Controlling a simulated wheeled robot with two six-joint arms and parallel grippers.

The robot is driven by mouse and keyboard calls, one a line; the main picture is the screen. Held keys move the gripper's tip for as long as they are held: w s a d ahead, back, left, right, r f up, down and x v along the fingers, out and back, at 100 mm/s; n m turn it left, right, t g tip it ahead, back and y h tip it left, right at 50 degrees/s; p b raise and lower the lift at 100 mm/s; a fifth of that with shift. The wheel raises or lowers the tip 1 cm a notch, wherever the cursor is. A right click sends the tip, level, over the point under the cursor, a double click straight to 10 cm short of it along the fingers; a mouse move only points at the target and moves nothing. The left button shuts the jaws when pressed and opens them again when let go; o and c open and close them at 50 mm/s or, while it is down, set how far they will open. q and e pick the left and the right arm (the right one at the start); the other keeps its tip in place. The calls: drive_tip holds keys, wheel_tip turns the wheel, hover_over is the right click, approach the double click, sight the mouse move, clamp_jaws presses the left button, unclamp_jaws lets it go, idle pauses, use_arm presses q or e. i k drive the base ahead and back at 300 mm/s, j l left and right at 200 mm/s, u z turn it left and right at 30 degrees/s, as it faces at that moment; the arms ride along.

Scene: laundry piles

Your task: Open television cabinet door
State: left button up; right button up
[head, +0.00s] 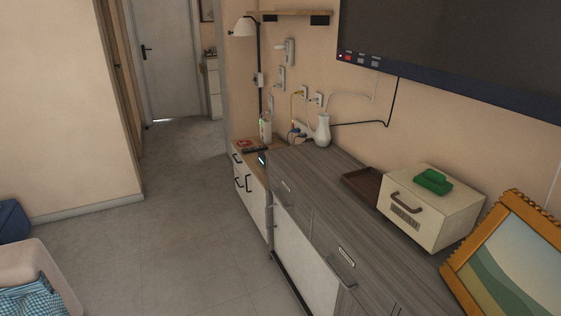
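The television cabinet (318,183) is a long, low unit with a grey wood-grain top, standing along the right wall below the television (460,45). Its front has grey drawer fronts with dark handles and a white door panel (303,262) lower down. The white panel looks flush with the front, so it appears shut. A dark bar handle (341,271) sits near the panel's upper right. The near end of the cabinet front is cut off by the picture's bottom edge. Neither of my grippers is in view.
A smaller white-fronted cabinet (255,188) adjoins the far end. A vase (323,131), brown tray (361,184), cream box (428,211) and framed picture (519,262) stand on top. The floor (175,250) left of the cabinet is clear.

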sight(258, 195)
drive_tip(key=i+j, duration=0.2)
drive_tip(key=j, duration=0.15)
drive_tip(key=i+j, duration=0.25)
drive_tip(key=i+j+z, duration=0.1)
drive_tip(key=j, duration=0.3)
drive_tip(key=i+j, duration=0.3)
drive_tip(key=i+j+z, duration=0.2)
drive_tip(key=i+j, duration=0.15)
drive_tip(key=i+j+z, duration=0.4)
drive_tip(key=i+j, duration=0.2)
drive_tip(key=j, duration=0.25)
drive_tip(key=i+j+z, duration=0.15)
drive_tip(key=j, duration=0.35)
drive_tip(key=i, duration=0.1)
